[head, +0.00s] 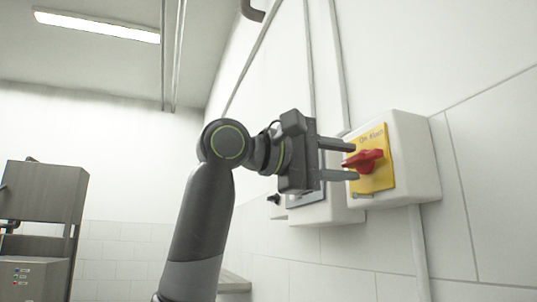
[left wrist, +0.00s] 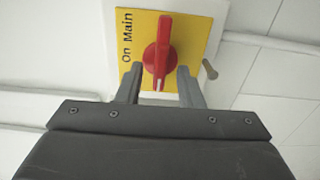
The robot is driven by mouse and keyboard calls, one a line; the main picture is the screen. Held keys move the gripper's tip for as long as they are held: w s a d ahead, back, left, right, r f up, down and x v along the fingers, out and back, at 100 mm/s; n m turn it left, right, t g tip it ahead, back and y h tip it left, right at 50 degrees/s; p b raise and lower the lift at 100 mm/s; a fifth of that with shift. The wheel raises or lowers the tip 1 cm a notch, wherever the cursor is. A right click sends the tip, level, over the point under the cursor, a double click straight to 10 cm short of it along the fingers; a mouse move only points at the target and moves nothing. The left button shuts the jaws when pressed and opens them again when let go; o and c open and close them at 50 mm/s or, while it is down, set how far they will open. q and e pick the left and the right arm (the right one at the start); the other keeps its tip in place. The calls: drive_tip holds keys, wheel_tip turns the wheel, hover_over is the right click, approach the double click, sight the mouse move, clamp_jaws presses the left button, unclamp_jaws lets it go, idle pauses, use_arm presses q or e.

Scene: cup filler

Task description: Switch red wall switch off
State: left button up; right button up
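The red wall switch (head: 364,161) is a red rotary knob on a yellow plate (head: 381,180), fixed to a white box (head: 416,160) on the right wall. In the left wrist view the red knob (left wrist: 160,55) stands upright in the picture, near the words "On Main" on the plate. My left gripper (head: 352,161) is open, its two fingers at the knob, one above and one below in the head view. In the left wrist view the fingertips (left wrist: 158,72) lie either side of the knob's lower end; contact cannot be told. My right gripper is not in view.
A second grey-white wall box (head: 335,207) sits behind my gripper. Conduits (head: 340,70) run up the wall, and one runs down below the switch box. A steel machine (head: 40,225) stands at the far left. A small metal latch (left wrist: 210,69) sticks out beside the yellow plate.

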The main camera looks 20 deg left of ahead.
use_arm(q)
drive_tip(key=b+v, duration=0.5)
drive_tip(key=v, duration=1.1)
drive_tip(key=shift+s+a, duration=0.2)
drive_tip(key=shift+a, duration=0.15)
drive_tip(key=shift+w, duration=0.1)
